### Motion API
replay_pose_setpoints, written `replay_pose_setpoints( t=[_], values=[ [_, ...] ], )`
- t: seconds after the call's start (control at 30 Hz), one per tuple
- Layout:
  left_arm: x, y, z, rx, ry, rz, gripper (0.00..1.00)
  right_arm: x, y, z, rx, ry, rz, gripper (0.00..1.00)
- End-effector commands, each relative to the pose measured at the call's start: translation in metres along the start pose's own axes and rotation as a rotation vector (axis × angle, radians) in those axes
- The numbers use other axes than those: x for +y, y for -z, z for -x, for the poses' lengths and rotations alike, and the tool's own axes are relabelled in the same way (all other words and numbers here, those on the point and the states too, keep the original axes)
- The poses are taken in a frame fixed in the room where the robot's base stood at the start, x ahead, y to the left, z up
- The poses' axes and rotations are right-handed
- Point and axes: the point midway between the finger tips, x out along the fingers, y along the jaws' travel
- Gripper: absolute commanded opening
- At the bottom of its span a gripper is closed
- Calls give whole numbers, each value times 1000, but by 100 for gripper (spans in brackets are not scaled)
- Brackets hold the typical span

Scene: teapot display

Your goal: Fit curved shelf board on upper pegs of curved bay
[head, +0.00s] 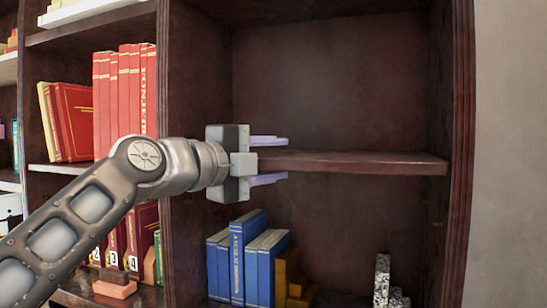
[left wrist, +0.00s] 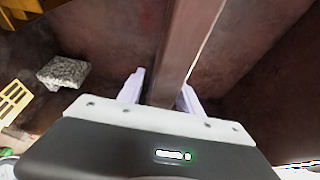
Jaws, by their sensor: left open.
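The dark brown shelf board (head: 370,163) lies about level inside the dark wooden bay (head: 330,80), its right end close to the bay's right side. My left gripper (head: 284,159) is at the board's left part, with one pale purple finger above it and one below. The left wrist view shows the board (left wrist: 192,45) running between the two spread fingers (left wrist: 160,93). The fingers look apart from the board's faces. The pegs under the board cannot be made out, and its left end is partly hidden by my gripper. My right gripper is out of view.
Blue books (head: 237,258) and yellow-brown blocks (head: 287,275) stand below the board. A speckled stone piece (head: 382,280) is at the lower right, also in the left wrist view (left wrist: 63,72). Red books (head: 122,95) fill the bay to the left. Space above the board is empty.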

Motion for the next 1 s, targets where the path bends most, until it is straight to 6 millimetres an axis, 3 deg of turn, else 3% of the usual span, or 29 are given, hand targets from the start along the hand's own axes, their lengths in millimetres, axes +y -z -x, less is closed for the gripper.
replay_pose_setpoints(
  t=[0.5, 1.0],
  values=[
    [-1, 0, 73, -1, 9, 0, 42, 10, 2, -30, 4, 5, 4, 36],
    [-3, 0, 80, 0, 9, 0, 42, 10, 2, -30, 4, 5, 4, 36]
  ],
)
